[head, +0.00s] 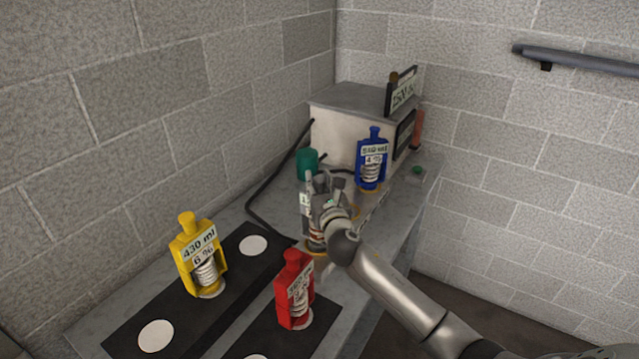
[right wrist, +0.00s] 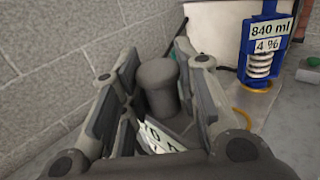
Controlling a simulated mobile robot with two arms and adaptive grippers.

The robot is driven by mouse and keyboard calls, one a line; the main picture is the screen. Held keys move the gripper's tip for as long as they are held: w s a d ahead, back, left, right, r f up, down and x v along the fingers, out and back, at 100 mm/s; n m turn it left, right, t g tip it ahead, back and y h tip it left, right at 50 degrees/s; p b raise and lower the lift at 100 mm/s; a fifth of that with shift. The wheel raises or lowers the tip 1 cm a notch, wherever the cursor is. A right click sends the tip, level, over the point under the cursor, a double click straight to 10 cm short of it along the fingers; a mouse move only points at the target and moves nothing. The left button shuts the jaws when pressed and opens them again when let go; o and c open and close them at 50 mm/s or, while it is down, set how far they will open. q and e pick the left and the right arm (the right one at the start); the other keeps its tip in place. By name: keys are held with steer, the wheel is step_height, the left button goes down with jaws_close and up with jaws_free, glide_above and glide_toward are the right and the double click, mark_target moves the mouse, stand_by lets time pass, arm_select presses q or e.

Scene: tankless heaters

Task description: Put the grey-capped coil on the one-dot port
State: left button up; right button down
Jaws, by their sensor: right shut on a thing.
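My right gripper (head: 328,192) is shut on the grey-capped coil (head: 315,238), which it holds upright over the bench near the heater. The coil is mostly hidden behind the gripper; its lower part with copper-coloured turns shows. In the right wrist view the grey cap (right wrist: 157,85) stands between the fingers, with part of a white label below it. An orange ring (right wrist: 240,118) lies on the bench just right of the gripper. I cannot make out any port dots, or whether the coil touches the bench. My left gripper is not in view.
A blue-capped coil (head: 371,160) stands in front of the heater box (head: 345,120). Yellow (head: 190,258) and red (head: 290,295) coils stand on dark mats with bare white discs (head: 253,245).

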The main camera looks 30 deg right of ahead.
steer(key=shift+r, duration=0.15)
steer(key=c, duration=1.1)
jaws_free()
steer(key=shift+s+f, duration=0.1)
steer(key=shift+f, duration=0.1)
steer(key=b+v, duration=0.1)
steer(key=v, duration=1.1)
steer(key=shift+a, duration=0.1)
